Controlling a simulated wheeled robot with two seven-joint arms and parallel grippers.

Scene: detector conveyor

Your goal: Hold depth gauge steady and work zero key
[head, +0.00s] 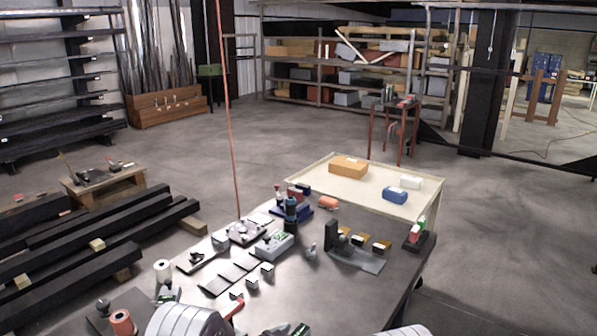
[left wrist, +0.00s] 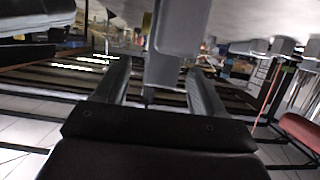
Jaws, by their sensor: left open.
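In the left wrist view my left gripper (left wrist: 158,68) is open, with its two dark fingers apart. A pale grey block (left wrist: 178,28) with a narrower stem shows between and beyond the fingers. I cannot tell whether it touches them or whether it is the depth gauge. In the head view a grey instrument with a small green display (head: 273,243) lies on the dark bench (head: 375,285). It may be the depth gauge; its zero key is too small to make out. My right gripper is not in view.
A dark upright stand on a grey plate (head: 368,262) is right of the instrument. Small blocks and flat plates lie left of it. A red cord (head: 230,130) hangs over the bench. A cream tray (head: 335,190) adjoins the bench's far side.

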